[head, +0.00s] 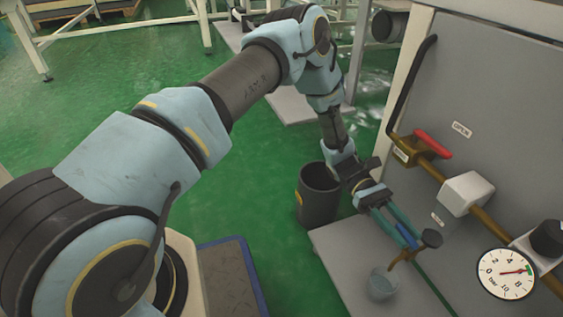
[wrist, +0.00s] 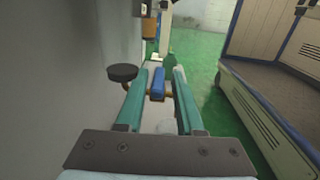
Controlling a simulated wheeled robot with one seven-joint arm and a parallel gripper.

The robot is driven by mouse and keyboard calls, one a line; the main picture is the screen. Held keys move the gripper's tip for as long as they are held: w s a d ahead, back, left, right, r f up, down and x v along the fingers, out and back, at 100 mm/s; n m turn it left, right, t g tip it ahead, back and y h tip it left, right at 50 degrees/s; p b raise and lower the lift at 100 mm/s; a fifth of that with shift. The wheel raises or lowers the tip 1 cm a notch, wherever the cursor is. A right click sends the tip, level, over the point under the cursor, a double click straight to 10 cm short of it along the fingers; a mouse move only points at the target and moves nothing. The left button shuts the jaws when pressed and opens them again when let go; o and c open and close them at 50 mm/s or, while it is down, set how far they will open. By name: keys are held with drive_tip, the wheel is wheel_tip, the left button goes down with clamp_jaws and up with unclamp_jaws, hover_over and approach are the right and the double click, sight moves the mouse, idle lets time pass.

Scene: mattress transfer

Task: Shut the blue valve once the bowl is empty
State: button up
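The blue valve handle (head: 406,235) sits on a brass outlet (head: 401,258) low by the grey panel. My gripper (head: 411,240) reaches down to it with two teal fingers. In the wrist view the blue handle (wrist: 158,84) lies between the fingers of my gripper (wrist: 159,72), with gaps on both sides, so the gripper is open around it. A clear bowl (head: 381,284) stands on the pale ledge below the outlet. I cannot tell whether it holds liquid.
A black knob (head: 432,238) is close beside the fingers. A dark bin (head: 318,196) stands on the green floor.

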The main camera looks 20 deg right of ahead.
drive_tip(key=w+a+r+n+t+h+p, duration=0.15)
drive_tip(key=w+a+n+h+p, duration=0.35)
drive_tip(key=w, duration=0.6)
drive_tip(key=w+a+r+m+t+y+p, duration=0.1)
drive_tip(key=w+a+r+t, duration=0.3)
drive_tip(key=a, duration=0.4)
drive_tip(key=w+a+r+m+t+y+p, duration=0.1)
drive_tip(key=w+a+r+m+t+p, duration=0.2)
drive_tip(key=a, duration=0.6)
wheel_tip(320, 180, up, 2)
drive_tip(key=shift+w+a+t+y+p, duration=0.35)
drive_tip(key=shift+w+p, duration=0.15)
drive_tip(key=shift+w, duration=0.35)
drive_tip(key=shift+d, duration=0.1)
